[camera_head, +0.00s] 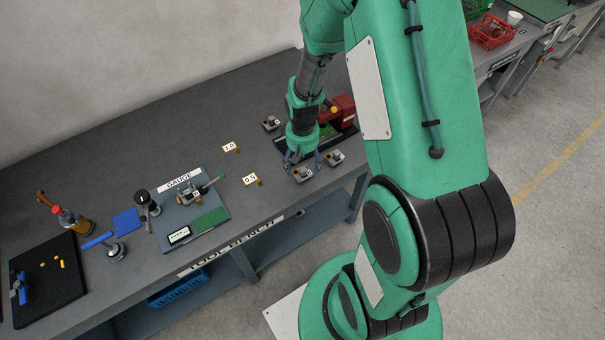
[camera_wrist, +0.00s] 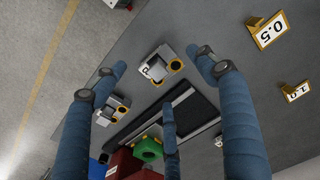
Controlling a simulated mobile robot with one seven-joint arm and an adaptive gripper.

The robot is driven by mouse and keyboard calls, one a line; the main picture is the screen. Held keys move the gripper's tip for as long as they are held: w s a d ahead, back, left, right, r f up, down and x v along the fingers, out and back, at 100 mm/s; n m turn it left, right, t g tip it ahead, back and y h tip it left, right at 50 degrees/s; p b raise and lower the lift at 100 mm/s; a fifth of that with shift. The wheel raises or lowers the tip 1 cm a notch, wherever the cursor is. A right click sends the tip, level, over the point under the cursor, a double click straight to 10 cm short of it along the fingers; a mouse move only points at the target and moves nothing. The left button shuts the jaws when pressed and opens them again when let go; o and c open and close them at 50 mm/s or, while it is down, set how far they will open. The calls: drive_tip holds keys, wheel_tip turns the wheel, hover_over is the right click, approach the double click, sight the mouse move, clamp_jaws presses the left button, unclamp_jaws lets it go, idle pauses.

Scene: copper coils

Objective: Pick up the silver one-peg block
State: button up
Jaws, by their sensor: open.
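Three small silver blocks with dark and gold parts lie on the grey bench. One silver block (camera_head: 303,175) is just below my gripper (camera_head: 303,163); in the wrist view, a silver block (camera_wrist: 156,68) shows between my spread blue fingertips. A second silver block (camera_head: 334,158) lies just to its right and shows by the left finger in the wrist view (camera_wrist: 109,113). A third silver block (camera_head: 271,123) lies farther back. I cannot tell clearly how many pegs each has. My gripper is open and empty, pointing down, with no clear contact on a block.
A red machine (camera_head: 343,108) stands right behind my gripper. Yellow-framed tags 1.0 (camera_head: 231,147) and 0.5 (camera_head: 250,180) stand to the left. The gauge board (camera_head: 190,212) and a black mat (camera_head: 48,283) are farther left. The bench's front edge is close to the blocks.

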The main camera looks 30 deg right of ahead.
sight(302, 168)
drive_tip(key=shift+w+f+b, duration=0.1)
drive_tip(key=shift+f+b, duration=0.25)
drive_tip(key=shift+f, duration=1.75)
drive_tip(key=c, duration=1.7)
drive_tip(key=shift+o, duration=0.2)
drive_tip(key=shift+r, duration=0.15)
drive_tip(key=shift+r, duration=0.65)
wheel_tip(302, 168, up, 2)
drive_tip(key=shift+r+p, duration=0.1)
drive_tip(key=shift+p, duration=0.3)
drive_tip(key=s+a+r+p, duration=0.1)
drive_tip(key=s+a, duration=0.3)
drive_tip(key=s, duration=1.1)
drive_tip(key=shift+s+r, duration=0.15)
drive_tip(key=shift+s, duration=0.1)
